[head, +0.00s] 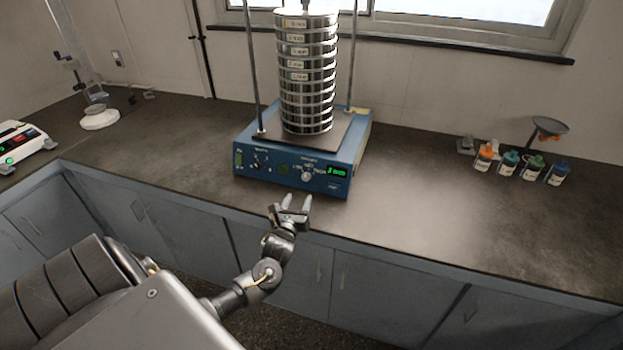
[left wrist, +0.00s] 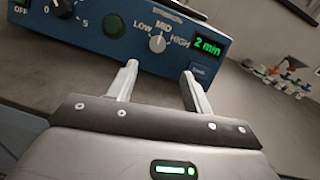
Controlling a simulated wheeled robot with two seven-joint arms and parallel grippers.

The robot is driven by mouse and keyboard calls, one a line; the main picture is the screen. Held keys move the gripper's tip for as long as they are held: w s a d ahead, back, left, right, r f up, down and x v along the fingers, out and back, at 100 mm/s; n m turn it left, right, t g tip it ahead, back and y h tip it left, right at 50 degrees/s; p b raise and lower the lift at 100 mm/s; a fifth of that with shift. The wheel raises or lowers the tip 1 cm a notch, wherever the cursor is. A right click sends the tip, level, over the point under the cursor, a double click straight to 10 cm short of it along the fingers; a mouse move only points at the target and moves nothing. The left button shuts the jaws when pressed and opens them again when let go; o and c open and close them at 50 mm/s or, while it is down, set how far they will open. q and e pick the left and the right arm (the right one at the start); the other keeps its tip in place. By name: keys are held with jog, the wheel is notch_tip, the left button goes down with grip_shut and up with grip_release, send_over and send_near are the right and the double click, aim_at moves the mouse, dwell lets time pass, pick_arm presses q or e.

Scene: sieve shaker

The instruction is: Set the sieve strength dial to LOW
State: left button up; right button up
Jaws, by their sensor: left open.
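The blue sieve shaker (head: 270,183) stands on the dark counter, and its front panel (left wrist: 95,38) fills the top of the left wrist view. The strength dial (head: 307,176) is a small light knob among the labels LOW, MID and HIGH. In the left wrist view the dial (left wrist: 157,43) has its pointer up, toward MID. My left gripper (head: 291,203) is open and empty, in front of the panel and below the dial. Its two fingers (left wrist: 160,72) are apart and do not touch the dial. My right gripper is not in view.
A tall stack of metal sieves (head: 307,85) stands on the shaker between two rods. Another knob (left wrist: 62,7) sits to the left on the panel. Several small bottles (head: 508,162) stand at the right. The counter (head: 430,210) between is clear.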

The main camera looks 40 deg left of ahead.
aim_at(306, 178)
pick_arm(q)
jog(key=shift+a+r, duration=0.45)
jog(key=shift+a, duration=0.05)
jog(key=shift+x, duration=0.85)
jog(key=x, duration=0.3)
jog(key=shift+w+f, duration=0.35)
jog(key=shift+w, duration=0.05)
jog(key=x, duration=0.3)
jog(key=shift+r, duration=0.1)
jog(key=shift+w+a, duration=0.15)
jog(key=shift+w, duration=0.4)
jog(key=c, duration=1)
jog(key=shift+o, duration=0.2)
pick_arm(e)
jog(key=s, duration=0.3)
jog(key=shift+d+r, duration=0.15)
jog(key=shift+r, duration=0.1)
